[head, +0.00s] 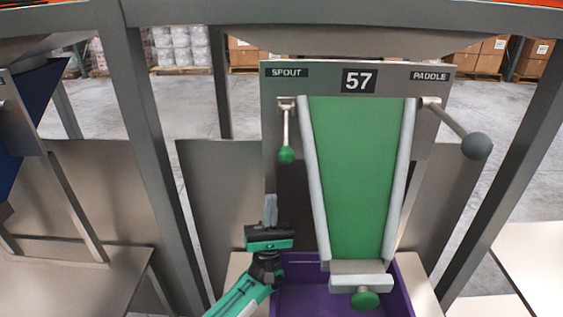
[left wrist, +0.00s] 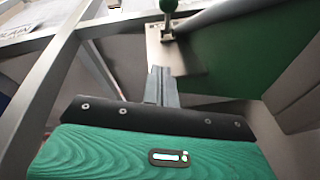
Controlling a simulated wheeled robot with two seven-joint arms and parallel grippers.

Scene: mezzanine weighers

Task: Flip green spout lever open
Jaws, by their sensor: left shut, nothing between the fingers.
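The spout lever (head: 286,135) hangs down below the SPOUT label, a thin pale rod with a green ball knob at its lower end. The green knob also shows at the top of the left wrist view (left wrist: 168,6). My left gripper (head: 270,200) is below the knob and a little to its left, pointing up, apart from it. Its fingers are together and empty, as the left wrist view also shows (left wrist: 160,78). The green chute (head: 360,170) slopes down to the right of the lever. My right gripper is not in view.
The paddle lever with its grey ball (head: 476,146) sticks out on the right. A purple bin (head: 300,298) stands below the chute, and a green knob (head: 365,299) sits at the chute's foot. Grey frame posts (head: 150,150) rise at left and right.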

